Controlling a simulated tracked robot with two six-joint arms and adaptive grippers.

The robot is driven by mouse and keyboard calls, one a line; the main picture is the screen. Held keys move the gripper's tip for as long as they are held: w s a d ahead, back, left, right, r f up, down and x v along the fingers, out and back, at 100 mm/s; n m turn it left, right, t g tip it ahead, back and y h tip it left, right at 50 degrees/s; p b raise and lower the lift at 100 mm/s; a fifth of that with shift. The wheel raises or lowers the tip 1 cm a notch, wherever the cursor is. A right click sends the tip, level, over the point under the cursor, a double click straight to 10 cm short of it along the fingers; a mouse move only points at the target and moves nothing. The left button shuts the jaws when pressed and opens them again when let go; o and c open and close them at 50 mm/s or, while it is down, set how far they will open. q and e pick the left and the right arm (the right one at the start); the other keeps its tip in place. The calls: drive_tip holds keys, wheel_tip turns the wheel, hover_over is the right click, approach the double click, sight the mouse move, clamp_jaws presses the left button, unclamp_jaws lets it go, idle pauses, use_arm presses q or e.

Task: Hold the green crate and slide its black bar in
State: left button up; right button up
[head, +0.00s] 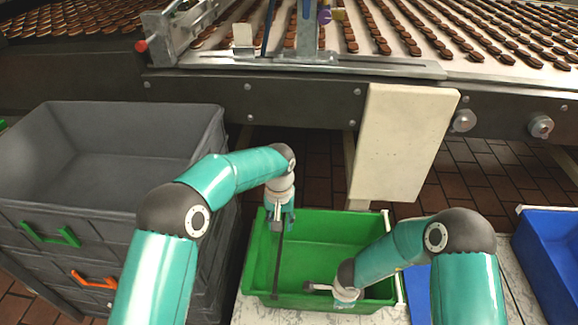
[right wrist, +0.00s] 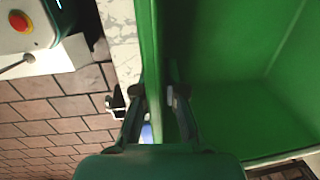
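The green crate (head: 318,240) stands on a pale speckled surface, with a white bar (head: 395,262) along its right side. The thin black bar (head: 278,265) runs near to far over the crate's left part, just inside the left wall. My left gripper (head: 278,222) points down at the bar's far end and appears shut on it; its fingertips are partly hidden. My right gripper (head: 318,288) is low at the crate's near wall. In the right wrist view its fingers (right wrist: 158,100) lie on both sides of the green wall and appear shut on it.
Grey stacked crates (head: 100,205) with green and orange handles stand at left. A blue crate (head: 552,262) is at right. A cream panel (head: 405,140) rises behind the green crate, before the conveyor (head: 470,70) of biscuits. Brick floor shows around.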

drive_tip(key=o, duration=0.4)
drive_tip(key=shift+o, duration=0.2)
wheel_tip(320, 180, up, 9)
drive_tip(key=s+p, duration=0.1)
drive_tip(key=p, duration=0.8)
drive_tip(key=o, duration=0.6)
drive_tip(key=shift+c, duration=0.2)
